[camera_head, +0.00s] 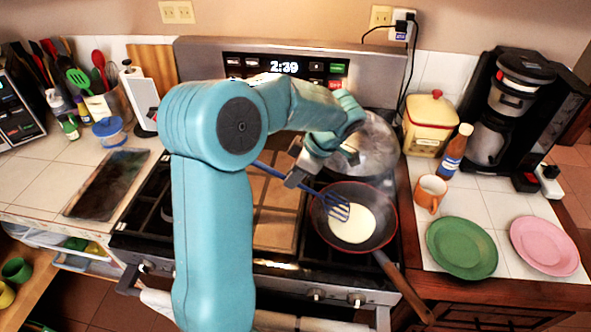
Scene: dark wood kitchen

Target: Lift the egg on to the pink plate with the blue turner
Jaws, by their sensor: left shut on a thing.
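The egg (352,226) lies pale and flat in a dark frying pan (378,201) on the stove. The blue turner (338,207) has its slotted head in the pan, over the upper left part of the egg; I cannot tell whether it is under it. Its handle runs up and left, partly behind my arm. My left gripper (299,178) is shut on the turner above the pan's left rim. The pink plate (544,246) lies empty on the right counter. My right gripper is not in view.
A green plate (462,248) lies between the pan and the pink plate. An orange mug (430,193) and a bottle (455,152) stand behind it. The pan's handle (404,287) points to the front right. A steaming pot (373,146) stands behind the pan.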

